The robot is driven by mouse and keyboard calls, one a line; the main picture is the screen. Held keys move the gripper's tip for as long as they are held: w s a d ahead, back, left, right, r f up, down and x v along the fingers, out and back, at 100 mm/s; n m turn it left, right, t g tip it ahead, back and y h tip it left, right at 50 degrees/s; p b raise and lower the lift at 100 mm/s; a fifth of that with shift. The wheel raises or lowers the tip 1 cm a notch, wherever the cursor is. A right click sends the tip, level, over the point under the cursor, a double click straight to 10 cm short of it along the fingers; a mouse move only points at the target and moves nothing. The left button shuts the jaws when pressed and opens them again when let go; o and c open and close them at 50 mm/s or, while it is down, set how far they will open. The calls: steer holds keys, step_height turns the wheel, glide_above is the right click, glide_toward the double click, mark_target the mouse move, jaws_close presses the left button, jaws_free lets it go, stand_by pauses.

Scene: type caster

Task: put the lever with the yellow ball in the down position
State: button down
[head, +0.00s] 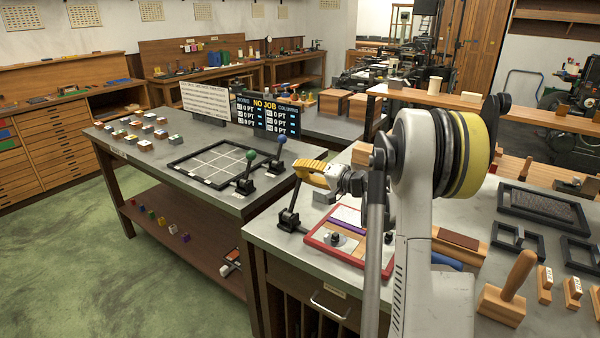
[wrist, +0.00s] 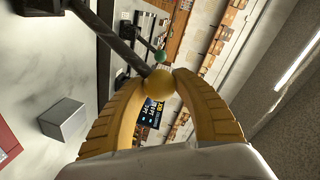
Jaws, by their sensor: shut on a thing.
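The lever with the yellow ball stands on the near grey bench, its black base (head: 289,220) near the bench's left edge. Its dark rod rises steeply from the base towards my gripper. In the wrist view, the yellow ball (wrist: 159,84) sits between the tips of my gripper's two yellow fingers (wrist: 164,78), and the dark rod (wrist: 112,34) runs off to the upper left. In the head view, my gripper (head: 300,173) is at the top of the rod and hides the ball. The gripper is shut on the ball.
Levers with a green ball (head: 251,155) and a blue ball (head: 282,139) stand on the left bench, beside a black frame (head: 215,161). A red-edged tray (head: 318,243) lies right of the yellow-ball lever's base. A small grey block (wrist: 63,117) sits near the lever.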

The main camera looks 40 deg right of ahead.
steer(key=shift+d, duration=0.1)
stand_by(0.3)
steer(key=c, duration=0.9)
jaws_free()
steer(key=shift+d, duration=0.15)
steer(key=shift+c, duration=0.2)
steer(key=shift+s, duration=0.1)
steer(key=v, duration=1.2)
